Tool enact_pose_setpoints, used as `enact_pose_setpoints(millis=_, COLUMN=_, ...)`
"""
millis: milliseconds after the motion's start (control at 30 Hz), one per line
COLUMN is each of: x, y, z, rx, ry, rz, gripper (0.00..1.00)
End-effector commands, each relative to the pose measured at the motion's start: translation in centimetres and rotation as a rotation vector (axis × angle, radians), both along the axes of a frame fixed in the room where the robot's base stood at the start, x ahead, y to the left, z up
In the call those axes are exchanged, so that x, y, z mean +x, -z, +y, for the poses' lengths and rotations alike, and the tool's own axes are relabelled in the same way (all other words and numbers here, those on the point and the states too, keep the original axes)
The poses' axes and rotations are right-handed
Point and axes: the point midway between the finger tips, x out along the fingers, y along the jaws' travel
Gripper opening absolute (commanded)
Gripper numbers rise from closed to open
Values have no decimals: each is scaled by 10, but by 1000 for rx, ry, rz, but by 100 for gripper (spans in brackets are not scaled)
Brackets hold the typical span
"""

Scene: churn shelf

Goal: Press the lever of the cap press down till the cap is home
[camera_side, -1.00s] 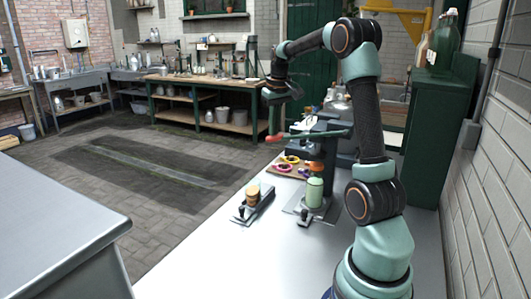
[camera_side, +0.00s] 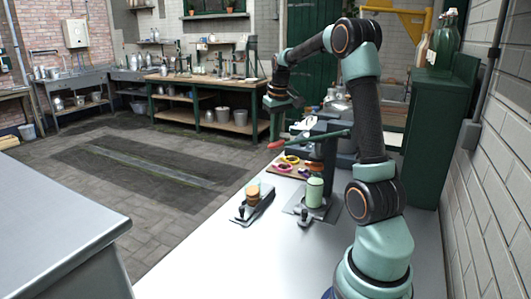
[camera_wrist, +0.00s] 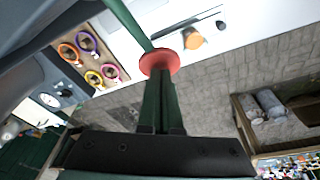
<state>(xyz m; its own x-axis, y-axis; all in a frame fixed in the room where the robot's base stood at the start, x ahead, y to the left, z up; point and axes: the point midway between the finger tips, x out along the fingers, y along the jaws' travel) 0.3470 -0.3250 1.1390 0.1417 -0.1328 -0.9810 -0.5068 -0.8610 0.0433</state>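The cap press (camera_side: 327,150) stands on the white bench, with a green bottle (camera_side: 315,190) upright under it. Its green lever (camera_side: 325,136) reaches left and slopes down slightly to a red knob (camera_side: 276,145). The cap is too small and too hidden to make out. My gripper (camera_side: 278,135) points down at the knob end of the lever. In the wrist view, the dark green fingers of my gripper (camera_wrist: 160,78) are together and meet the red knob (camera_wrist: 160,62). The lever (camera_wrist: 130,24) runs up and left from it. I see nothing between the fingers.
A green cabinet (camera_side: 425,140) is at the right. The front of the bench is clear.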

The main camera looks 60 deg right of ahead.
Motion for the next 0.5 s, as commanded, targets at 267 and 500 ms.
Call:
enact_pose_setpoints(millis=267, x=-2, y=6, z=0, rx=1, ry=0, rz=2, gripper=0)
enact_pose_setpoints(millis=500, x=-5, y=16, z=0, rx=1, ry=0, rz=3, gripper=0)
